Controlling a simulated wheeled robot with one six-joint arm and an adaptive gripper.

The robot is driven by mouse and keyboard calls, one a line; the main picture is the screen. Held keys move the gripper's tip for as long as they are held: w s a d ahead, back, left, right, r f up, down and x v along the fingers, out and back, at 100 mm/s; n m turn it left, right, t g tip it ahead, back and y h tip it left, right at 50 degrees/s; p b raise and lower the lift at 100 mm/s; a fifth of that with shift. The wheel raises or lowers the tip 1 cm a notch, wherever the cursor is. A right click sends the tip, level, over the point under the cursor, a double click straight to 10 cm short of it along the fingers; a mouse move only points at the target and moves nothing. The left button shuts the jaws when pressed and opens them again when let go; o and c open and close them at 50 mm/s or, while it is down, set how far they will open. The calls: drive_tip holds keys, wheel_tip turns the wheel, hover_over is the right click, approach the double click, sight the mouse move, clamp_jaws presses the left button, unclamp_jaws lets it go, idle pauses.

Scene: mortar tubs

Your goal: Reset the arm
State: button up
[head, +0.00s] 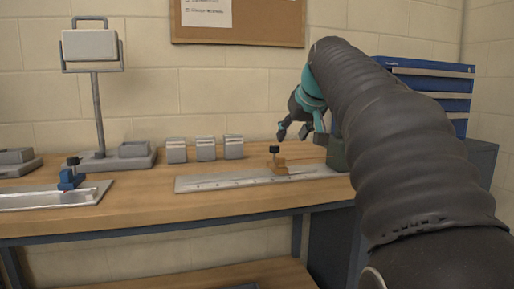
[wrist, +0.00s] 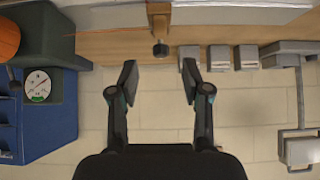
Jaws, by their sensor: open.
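My gripper (head: 301,132) hangs in the air above the right part of the workbench in the head view, its fingers pointing down and left. In the wrist view my gripper (wrist: 160,82) has its two fingers wide apart with nothing between them. An orange clamp (head: 280,169) with a black knob sits on a flat metal plate (head: 225,184) below and left of the gripper. The black knob (wrist: 160,50) shows beyond the fingertips in the wrist view, apart from them.
Several grey blocks (head: 205,149) stand along the back of the bench (head: 140,207). A lamp (head: 90,46) on a post and a blue clamp (head: 71,179) are at left. A blue drawer cabinet (head: 440,90) stands right, behind my arm. A dial gauge (wrist: 38,87) shows in the wrist view.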

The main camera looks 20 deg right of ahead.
drive_tip(key=s+a+f+g, duration=0.1)
drive_tip(key=s+a+f, duration=0.3)
drive_tip(key=s+f, duration=0.5)
drive_tip(key=s+a+f+g, duration=0.1)
drive_tip(key=s+a+f, duration=0.4)
drive_tip(key=s+f, duration=0.4)
drive_tip(key=s+a+f+g, duration=0.1)
drive_tip(key=s+a+f, duration=0.4)
drive_tip(key=s+f, duration=0.5)
wheel_tip(320, 180, down, 4)
drive_tip(key=shift+f+n, duration=0.1)
drive_tip(key=shift+n, duration=0.2)
drive_tip(key=shift+a, duration=0.1)
drive_tip(key=shift+c, duration=0.6)
